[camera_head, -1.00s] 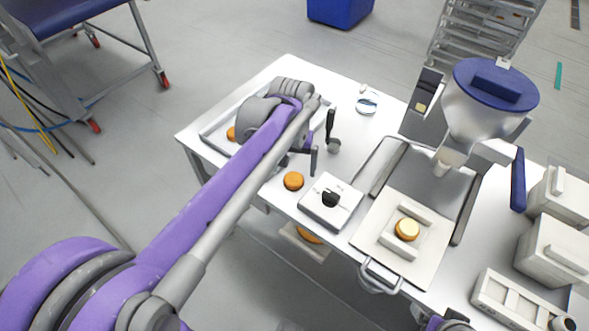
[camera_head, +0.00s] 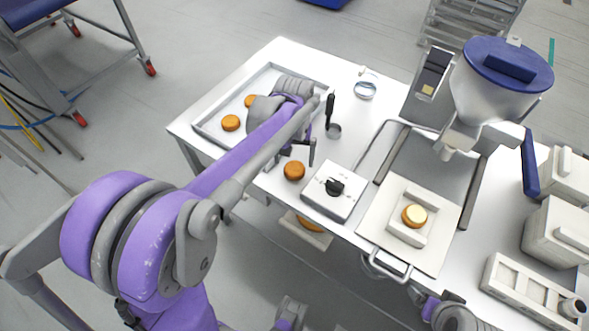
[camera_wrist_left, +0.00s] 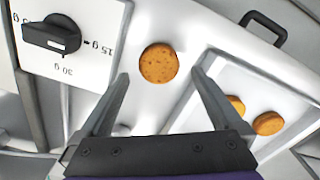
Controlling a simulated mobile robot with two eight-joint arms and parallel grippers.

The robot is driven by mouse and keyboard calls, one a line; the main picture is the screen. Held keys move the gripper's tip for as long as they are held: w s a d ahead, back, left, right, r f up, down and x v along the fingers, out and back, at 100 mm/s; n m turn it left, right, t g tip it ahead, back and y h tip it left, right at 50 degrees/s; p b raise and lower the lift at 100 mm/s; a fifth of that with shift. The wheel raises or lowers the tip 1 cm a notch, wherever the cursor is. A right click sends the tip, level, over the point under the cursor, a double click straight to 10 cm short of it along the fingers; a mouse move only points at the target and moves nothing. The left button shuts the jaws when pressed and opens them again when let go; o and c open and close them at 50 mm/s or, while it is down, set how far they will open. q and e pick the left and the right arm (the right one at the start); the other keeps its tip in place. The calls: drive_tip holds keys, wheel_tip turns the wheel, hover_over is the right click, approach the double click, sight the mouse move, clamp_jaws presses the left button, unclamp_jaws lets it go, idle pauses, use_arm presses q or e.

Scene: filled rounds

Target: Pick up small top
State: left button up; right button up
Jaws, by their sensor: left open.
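A small round orange-brown top (camera_head: 294,170) lies alone on the white table, between the metal tray and the dial box. In the left wrist view the top (camera_wrist_left: 159,63) is near the upper middle, just beyond the fingertips and between their lines. My left gripper (camera_head: 298,148) is open and empty, with its fingers above and behind the top in the head view. Its two fingers also show apart in the left wrist view (camera_wrist_left: 160,77). A round with a pale filled face (camera_head: 414,215) sits in a white holder under the dispenser.
A metal tray (camera_head: 205,127) with more rounds lies to the left, partly behind my left arm. The white dial box (camera_head: 325,203) stands close right of the top. The blue-lidded dispenser (camera_head: 507,66) and white containers are farther right.

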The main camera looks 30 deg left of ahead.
sight(295, 168)
use_arm(q)
wheel_tip(295, 168, down, 4)
drive_tip(key=shift+d+r, duration=0.1)
drive_tip(key=shift+r, duration=0.05)
